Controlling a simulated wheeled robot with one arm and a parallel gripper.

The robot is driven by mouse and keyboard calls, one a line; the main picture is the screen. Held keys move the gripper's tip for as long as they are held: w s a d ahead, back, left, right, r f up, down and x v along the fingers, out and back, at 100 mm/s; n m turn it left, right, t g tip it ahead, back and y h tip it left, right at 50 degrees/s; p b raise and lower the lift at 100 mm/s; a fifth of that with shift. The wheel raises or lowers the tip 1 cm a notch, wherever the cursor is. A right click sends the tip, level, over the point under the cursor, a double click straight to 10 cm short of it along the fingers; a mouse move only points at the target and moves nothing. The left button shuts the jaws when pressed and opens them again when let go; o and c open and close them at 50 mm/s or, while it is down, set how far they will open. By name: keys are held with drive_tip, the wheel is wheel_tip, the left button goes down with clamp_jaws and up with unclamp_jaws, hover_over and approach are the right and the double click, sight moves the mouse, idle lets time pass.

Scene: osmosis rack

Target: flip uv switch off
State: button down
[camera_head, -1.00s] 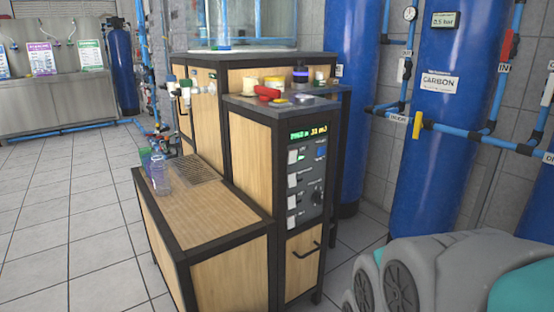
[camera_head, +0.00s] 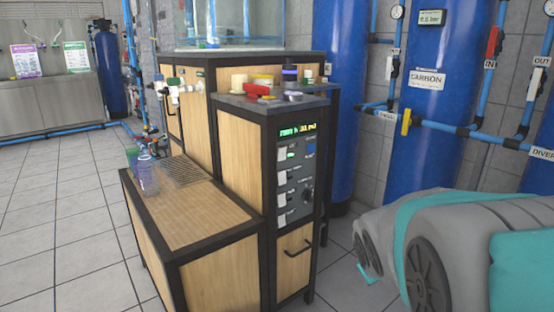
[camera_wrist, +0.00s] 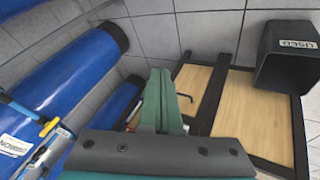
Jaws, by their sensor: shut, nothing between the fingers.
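The control panel (camera_head: 297,180) is on the front of the tall wood-and-black cabinet in the head view. It has a lit green display (camera_head: 298,130), a column of white switches (camera_head: 281,175) and a dark knob (camera_head: 307,195). The labels are too small to read, so I cannot tell which switch is the UV one. My gripper (camera_wrist: 160,75) shows in the wrist view with its green fingers shut and empty. Behind it are wood cabinet panels. The gripper is outside the head view, where only my grey and teal arm shows at lower right, apart from the cabinet.
Blue tanks (camera_head: 435,100) with pipes and a yellow valve handle (camera_head: 406,122) stand right of the cabinet. A bottle (camera_head: 147,175) stands on the low bench (camera_head: 190,222). Small items lie on the cabinet top. A dark bin (camera_wrist: 288,58) shows in the wrist view. Tiled floor is clear at left.

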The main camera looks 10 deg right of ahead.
sight(282, 151)
drive_tip(key=w+d+r+n+t+b, duration=0.15)
drive_tip(key=w+r+n+t, duration=0.3)
drive_tip(key=w, duration=0.45)
drive_tip(key=w+d+r+n+t+b, duration=0.1)
drive_tip(key=w+d+r+n+t, duration=0.25)
drive_tip(key=w+r, duration=0.4)
drive_tip(key=w+a+n+t+y+b, duration=0.1)
drive_tip(key=w+a+n+t+y, duration=0.2)
drive_tip(key=a+n+y, duration=0.8)
drive_tip(key=shift+w+a+r+n+y+b, duration=0.3)
drive_tip(key=shift+w+r+n+y, duration=0.15)
drive_tip(key=shift+w+n+y, duration=0.5)
drive_tip(key=shift+s+y, duration=0.1)
drive_tip(key=shift+y, duration=0.15)
drive_tip(key=x, duration=1.4)
